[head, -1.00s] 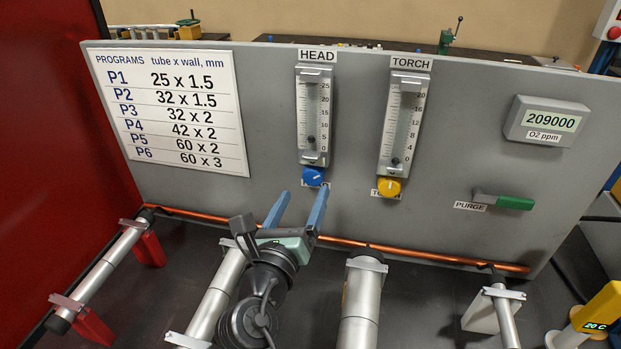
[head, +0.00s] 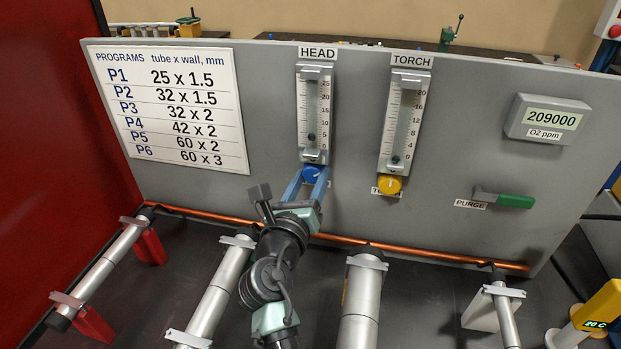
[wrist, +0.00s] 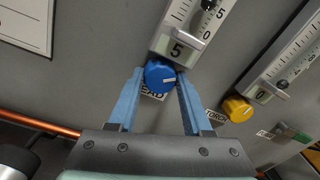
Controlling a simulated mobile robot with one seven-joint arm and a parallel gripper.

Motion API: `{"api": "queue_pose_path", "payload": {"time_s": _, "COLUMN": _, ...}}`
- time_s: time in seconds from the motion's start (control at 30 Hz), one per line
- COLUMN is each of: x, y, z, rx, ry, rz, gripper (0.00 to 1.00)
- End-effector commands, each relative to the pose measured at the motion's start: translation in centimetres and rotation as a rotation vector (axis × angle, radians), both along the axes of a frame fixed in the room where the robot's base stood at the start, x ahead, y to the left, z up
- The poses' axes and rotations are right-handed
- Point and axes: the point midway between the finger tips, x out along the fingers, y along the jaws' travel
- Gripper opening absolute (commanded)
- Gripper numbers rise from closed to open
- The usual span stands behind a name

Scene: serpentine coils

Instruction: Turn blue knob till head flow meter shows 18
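The blue knob (head: 312,174) sits under the HEAD flow meter (head: 315,110) on the grey panel. The meter's dark float sits low, near the 5 mark, and a small plate below the scale reads 5 in the wrist view. My gripper (head: 309,182) is at the knob, fingers pointing at the panel. In the wrist view the knob (wrist: 160,75) lies between the two blue fingertips (wrist: 160,80), with a small gap visible on the left side; contact on the right cannot be told.
The TORCH flow meter (head: 404,120) with its yellow knob (head: 389,185) is to the right. A green-handled PURGE lever (head: 514,201) and an O2 display (head: 548,121) reading 209000 are further right. A copper pipe (head: 420,255) and clamped metal tubes (head: 361,300) lie below the panel.

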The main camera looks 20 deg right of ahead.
Motion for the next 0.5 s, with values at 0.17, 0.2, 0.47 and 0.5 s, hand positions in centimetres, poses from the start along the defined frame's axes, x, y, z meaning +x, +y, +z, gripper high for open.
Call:
{"api": "queue_pose_path", "payload": {"time_s": 0.17, "x": -0.02, "y": 0.01, "z": 0.00, "rx": 0.000, "ry": 0.000, "rz": 0.000, "gripper": 0.02}}
{"api": "queue_pose_path", "payload": {"time_s": 0.2, "x": -0.02, "y": 0.01, "z": 0.00, "rx": 0.000, "ry": 0.000, "rz": 0.000, "gripper": 0.00}}
{"api": "queue_pose_path", "payload": {"time_s": 0.47, "x": -0.03, "y": 0.00, "z": 0.04, "rx": 0.021, "ry": -0.015, "rz": 0.000, "gripper": 0.00}}
{"api": "queue_pose_path", "payload": {"time_s": 0.5, "x": -0.02, "y": 0.00, "z": 0.05, "rx": 0.031, "ry": -0.021, "rz": -0.001, "gripper": 0.00}}
